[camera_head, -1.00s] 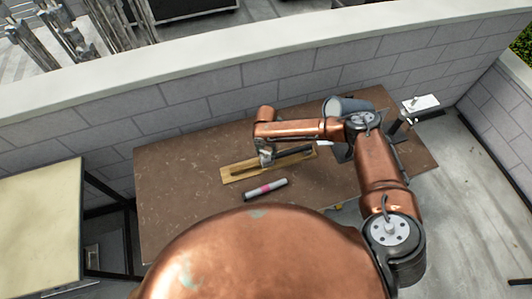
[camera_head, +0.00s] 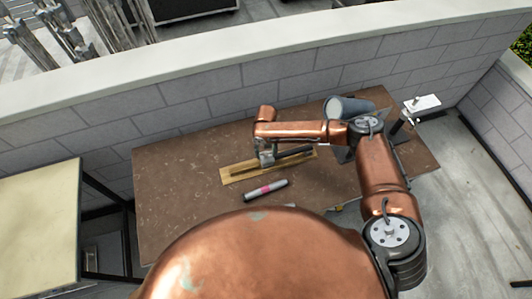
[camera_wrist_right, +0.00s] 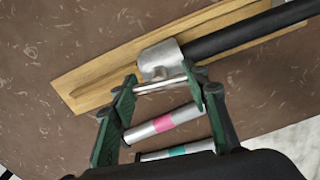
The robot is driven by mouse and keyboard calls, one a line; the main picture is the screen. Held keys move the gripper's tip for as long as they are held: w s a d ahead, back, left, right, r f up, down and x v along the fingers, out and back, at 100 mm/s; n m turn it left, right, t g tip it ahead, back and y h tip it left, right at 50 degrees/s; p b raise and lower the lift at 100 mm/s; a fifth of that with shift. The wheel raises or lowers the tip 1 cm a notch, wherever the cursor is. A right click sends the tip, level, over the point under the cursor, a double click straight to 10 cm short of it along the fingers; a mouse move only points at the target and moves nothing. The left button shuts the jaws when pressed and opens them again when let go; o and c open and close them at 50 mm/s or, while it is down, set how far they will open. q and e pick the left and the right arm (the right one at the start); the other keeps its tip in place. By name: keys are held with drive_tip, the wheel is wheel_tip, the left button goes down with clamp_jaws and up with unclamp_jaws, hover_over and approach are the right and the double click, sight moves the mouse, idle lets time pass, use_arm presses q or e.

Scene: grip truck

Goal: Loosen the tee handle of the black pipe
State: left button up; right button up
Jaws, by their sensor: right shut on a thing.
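The black pipe (camera_head: 294,151) lies along a wooden board (camera_head: 238,174) on the brown table. In the right wrist view the black pipe (camera_wrist_right: 240,37) ends in a silver clamp head (camera_wrist_right: 160,61). The thin silver tee handle (camera_wrist_right: 163,87) sits just below that head. My right gripper (camera_wrist_right: 160,90) has its green fingers on both ends of the tee handle and is shut on it. In the head view my right gripper (camera_head: 266,160) is over the left part of the pipe and hides the clamp there. My left gripper is not in view.
A silver cylinder with a pink band (camera_head: 265,190) lies in front of the board. A teal-banded cylinder (camera_wrist_right: 178,152) lies nearby in the wrist view. A grey bucket-like container (camera_head: 345,108) is at the back right. A block wall (camera_head: 230,100) runs behind the table (camera_head: 165,200).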

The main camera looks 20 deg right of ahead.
idle(0.4)
drive_tip(key=o, duration=1.2)
drive_tip(key=shift+r, duration=0.3)
wheel_tip(320, 180, up, 11)
drive_tip(key=shift+r, duration=0.2)
